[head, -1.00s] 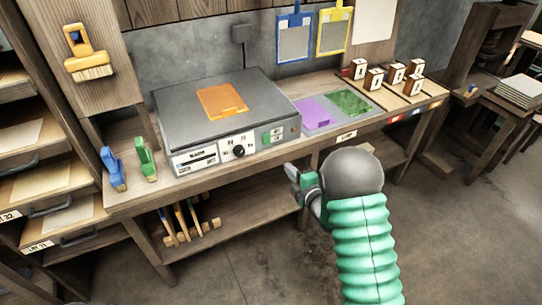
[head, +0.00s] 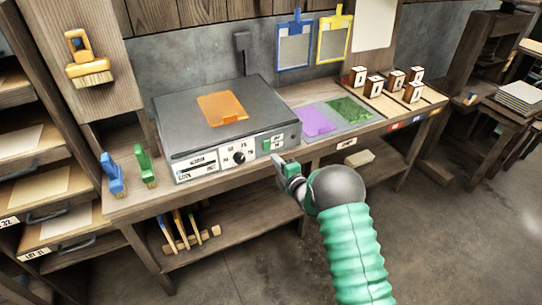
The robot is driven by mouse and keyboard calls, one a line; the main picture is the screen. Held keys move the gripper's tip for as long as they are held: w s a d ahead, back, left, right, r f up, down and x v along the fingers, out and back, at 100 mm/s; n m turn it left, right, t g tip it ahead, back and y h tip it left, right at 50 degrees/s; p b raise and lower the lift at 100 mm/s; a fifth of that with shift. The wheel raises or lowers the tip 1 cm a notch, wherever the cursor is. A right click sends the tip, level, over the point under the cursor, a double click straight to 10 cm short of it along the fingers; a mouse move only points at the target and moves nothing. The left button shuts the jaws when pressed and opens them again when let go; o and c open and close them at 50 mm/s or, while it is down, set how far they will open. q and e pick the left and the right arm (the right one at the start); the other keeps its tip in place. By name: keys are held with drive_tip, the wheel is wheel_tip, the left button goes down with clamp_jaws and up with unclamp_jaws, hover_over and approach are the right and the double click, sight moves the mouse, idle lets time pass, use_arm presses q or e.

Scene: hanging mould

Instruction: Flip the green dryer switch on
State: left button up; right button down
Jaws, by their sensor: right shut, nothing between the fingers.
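The dryer (head: 228,115) is a grey flat-topped box on the wooden bench, with an orange sheet (head: 222,108) on top. Its front panel has a dial (head: 239,158) and, at the right end, the green switch (head: 266,146) beside small labels. I cannot tell whether the switch is on or off. My right gripper (head: 277,164) is shut and empty, just below and slightly right of the switch, in front of the bench edge. It appears apart from the panel. My left gripper is not in view.
Blue (head: 112,173) and green (head: 146,165) handled tools stand left of the dryer. Purple (head: 315,120) and green (head: 348,109) sheets lie on a mat to its right, with several stamp blocks (head: 375,85) beyond. The bench's front edge (head: 325,148) runs below the panel.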

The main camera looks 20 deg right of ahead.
sight(267, 151)
drive_tip(key=shift+w+a+f, duration=0.1)
drive_tip(key=shift+w+f, duration=0.05)
drive_tip(key=shift+w, duration=0.9)
drive_tip(key=shift+w+f, duration=0.1)
drive_tip(key=shift+w, duration=0.95)
